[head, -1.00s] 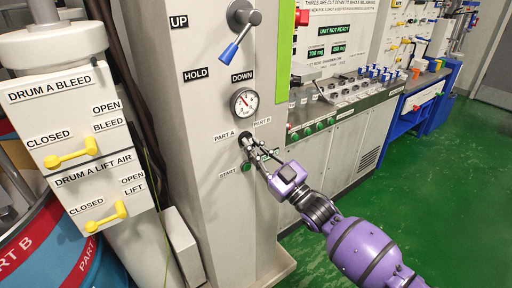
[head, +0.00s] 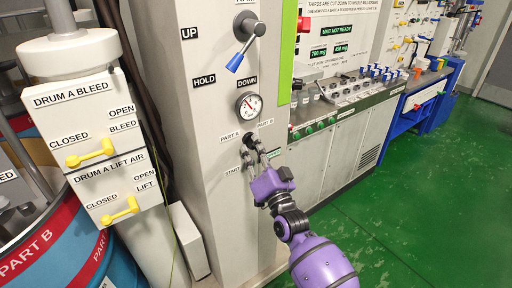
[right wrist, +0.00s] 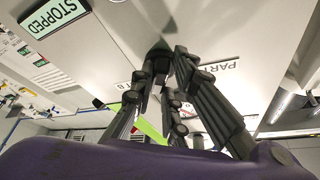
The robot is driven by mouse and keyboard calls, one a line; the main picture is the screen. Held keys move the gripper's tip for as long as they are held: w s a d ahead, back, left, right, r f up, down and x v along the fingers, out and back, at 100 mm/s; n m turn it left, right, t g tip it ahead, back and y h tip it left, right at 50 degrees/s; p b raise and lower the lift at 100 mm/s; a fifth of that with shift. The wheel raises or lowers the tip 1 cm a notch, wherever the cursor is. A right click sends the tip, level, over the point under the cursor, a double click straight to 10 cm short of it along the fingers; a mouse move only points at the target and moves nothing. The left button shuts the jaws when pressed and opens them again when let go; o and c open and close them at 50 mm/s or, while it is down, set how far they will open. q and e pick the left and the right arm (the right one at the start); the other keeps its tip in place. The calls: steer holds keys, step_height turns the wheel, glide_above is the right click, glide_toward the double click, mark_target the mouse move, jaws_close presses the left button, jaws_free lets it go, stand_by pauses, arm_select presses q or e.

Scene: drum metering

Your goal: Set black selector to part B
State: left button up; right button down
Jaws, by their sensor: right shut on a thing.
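The black selector (head: 247,142) is on the grey column, between the PART A label (head: 230,138) on its left and the PART B label (head: 265,122) on its upper right. My right gripper (head: 252,150) is at the selector with its fingers closed on it. In the right wrist view the dark selector (right wrist: 160,48) shows between the fingertips (right wrist: 164,72). The fingers hide much of it, so I cannot tell exactly which way it points. My left gripper is not in view.
A gauge (head: 249,104) and a blue-handled lever (head: 242,50) are above the selector. The START label (head: 233,170) is just below, beside my fingers. Yellow drum valves (head: 90,153) are at the left. Green floor (head: 410,210) is clear at the right.

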steer(key=r+m, duration=0.1)
steer(key=r+m+h+p, duration=0.1)
steer(key=m, duration=0.1)
steer(key=shift+d+f, duration=0.1)
stand_by(0.5)
steer(key=c, duration=1.7)
jaws_free()
steer(key=shift+f, duration=0.15)
steer(key=v, duration=1.2)
steer(key=shift+f, duration=0.3)
steer(key=shift+w+f, duration=0.1)
